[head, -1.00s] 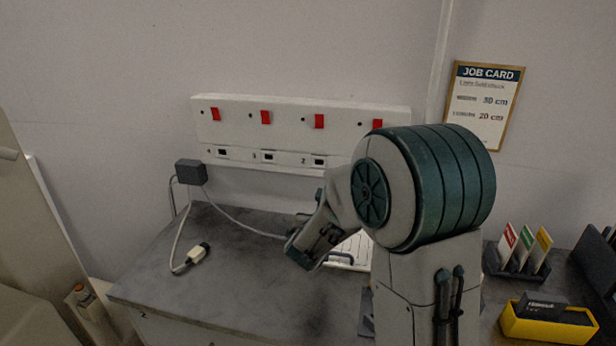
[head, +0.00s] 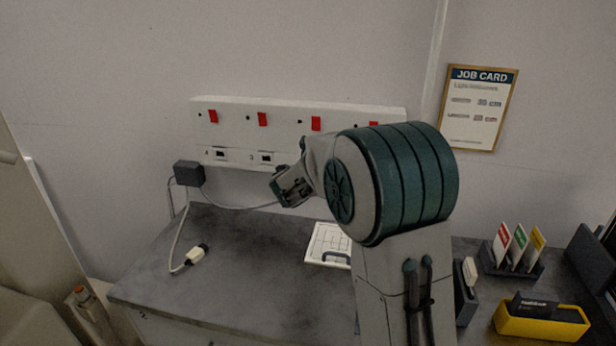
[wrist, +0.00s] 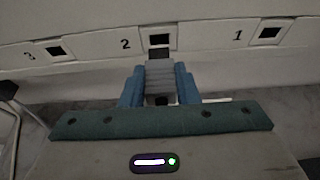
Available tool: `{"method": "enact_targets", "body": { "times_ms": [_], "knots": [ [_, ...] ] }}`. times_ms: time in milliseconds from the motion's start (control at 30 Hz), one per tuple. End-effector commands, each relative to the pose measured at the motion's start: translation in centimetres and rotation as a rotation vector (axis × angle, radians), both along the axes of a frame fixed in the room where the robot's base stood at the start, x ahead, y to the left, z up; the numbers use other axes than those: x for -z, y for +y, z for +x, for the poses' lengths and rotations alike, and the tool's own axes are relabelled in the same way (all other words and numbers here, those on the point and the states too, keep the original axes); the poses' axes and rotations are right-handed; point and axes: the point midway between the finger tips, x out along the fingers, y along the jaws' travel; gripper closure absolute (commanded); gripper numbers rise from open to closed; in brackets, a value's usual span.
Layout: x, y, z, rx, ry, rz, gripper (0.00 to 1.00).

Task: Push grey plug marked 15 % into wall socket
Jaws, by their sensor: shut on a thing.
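The grey plug (wrist: 159,78) is between the blue fingers of my gripper (wrist: 160,70) in the wrist view. My gripper is shut on it. The plug's dark tip points at the socket marked 2 (wrist: 158,38), just below its opening in the picture; I cannot tell whether it touches. No marking on the plug is legible. In the head view my gripper (head: 284,190) is in front of the white wall strip (head: 240,130), above the table, and the arm hides socket 2 and the plug. A thin cable runs from a dark box (head: 188,173) toward my gripper.
Sockets 3 (wrist: 54,51) and 1 (wrist: 269,34) are empty on either side. A white plug with a dark end (head: 194,257) lies on the grey table (head: 215,290). A white board (head: 329,240) lies below my arm. A card rack (head: 515,262) and yellow tray (head: 540,323) stand right.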

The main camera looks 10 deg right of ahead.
Motion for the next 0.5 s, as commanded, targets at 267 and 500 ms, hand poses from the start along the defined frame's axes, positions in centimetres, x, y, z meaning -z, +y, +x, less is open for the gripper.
{"method": "enact_targets", "body": {
  "times_ms": [267, 500],
  "knots": [
    [0.03, -0.25, 0.54, 0.000, -0.001, 0.000, 0.95],
    [-0.06, -0.38, 0.79, 0.000, -0.001, 0.000, 0.95]
  ]
}}
